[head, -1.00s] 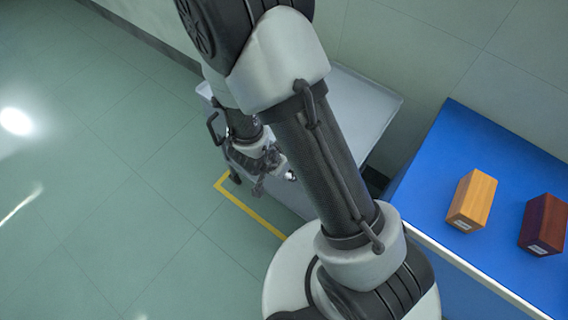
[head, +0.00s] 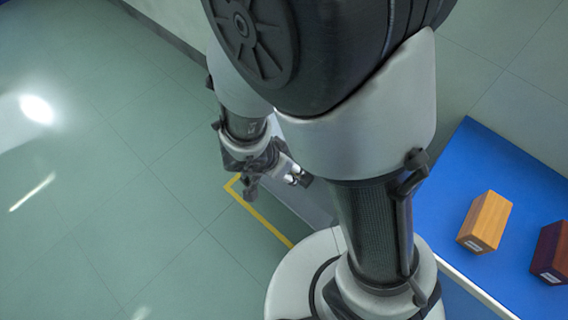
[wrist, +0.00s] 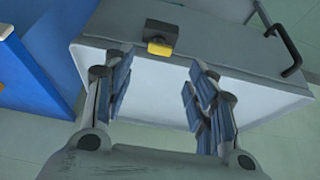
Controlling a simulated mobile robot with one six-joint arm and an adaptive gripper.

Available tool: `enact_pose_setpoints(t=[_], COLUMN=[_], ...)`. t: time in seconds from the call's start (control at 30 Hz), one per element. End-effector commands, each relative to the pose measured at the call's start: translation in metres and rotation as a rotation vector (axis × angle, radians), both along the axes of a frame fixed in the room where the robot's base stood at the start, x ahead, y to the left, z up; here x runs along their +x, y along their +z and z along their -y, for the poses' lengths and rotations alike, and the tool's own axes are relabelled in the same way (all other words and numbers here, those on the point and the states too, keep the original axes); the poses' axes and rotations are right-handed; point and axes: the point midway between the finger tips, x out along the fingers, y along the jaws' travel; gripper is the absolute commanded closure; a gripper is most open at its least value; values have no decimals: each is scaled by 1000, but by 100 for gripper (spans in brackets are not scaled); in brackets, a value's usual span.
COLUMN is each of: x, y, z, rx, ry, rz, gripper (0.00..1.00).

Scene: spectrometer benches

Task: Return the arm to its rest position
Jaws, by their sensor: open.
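My gripper (wrist: 158,105) is open in the wrist view, its two blue-padded fingers apart with nothing between them. My arm's large upper links fill the middle of the head view and hide most of the cart.
A blue bench (head: 450,220) stands at the right with an orange-brown wooden block (head: 485,222) and a dark red block (head: 551,252) on it. A small device with a yellow part (wrist: 160,46) is on the cart's edge, near a dark handle (wrist: 283,45). Open green floor (head: 110,200) lies at left.

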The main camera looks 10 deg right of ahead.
Motion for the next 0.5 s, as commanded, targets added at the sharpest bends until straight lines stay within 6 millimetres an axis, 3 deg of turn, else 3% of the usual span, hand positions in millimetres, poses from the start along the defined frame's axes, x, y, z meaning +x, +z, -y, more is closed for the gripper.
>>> enact_pose_setpoints(t=[0.17, 0.5], x=[-4, -5], y=[11, 13], z=[-5, -5], rx=[2, 1], ry=[-1, 0], rz=[-1, -4], gripper=[48, 48])
